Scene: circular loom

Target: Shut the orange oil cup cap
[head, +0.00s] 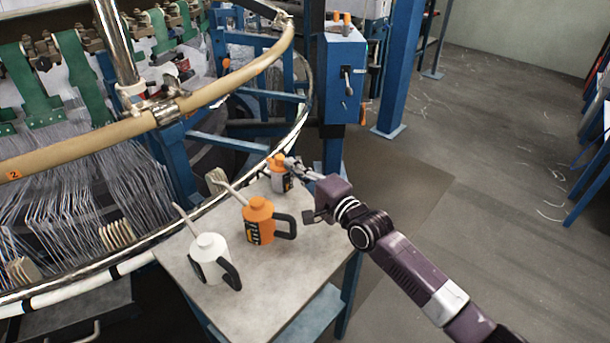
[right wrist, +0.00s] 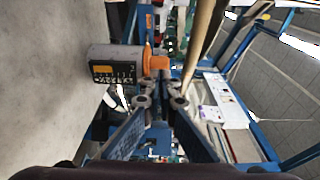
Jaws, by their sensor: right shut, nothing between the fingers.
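A small grey oil cup (head: 281,180) with a dark label and an orange cap (head: 277,161) stands at the far corner of a grey table (head: 290,265). In the right wrist view the cup (right wrist: 115,53) appears sideways, its orange cap (right wrist: 158,64) just ahead of the fingertips. My right gripper (head: 293,163) is shut and empty beside the cap, at about cap height. Its fingers also show in the right wrist view (right wrist: 160,100). I cannot tell whether they touch the cap or how far the cap is open. My left gripper is out of view.
An orange oil can (head: 259,222) and a white oil can (head: 209,260), both with long spouts, stand nearer on the table. The loom's curved rail (head: 225,85) and blue frame rise behind. A blue control box (head: 342,75) stands beyond the cup. Open floor lies right.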

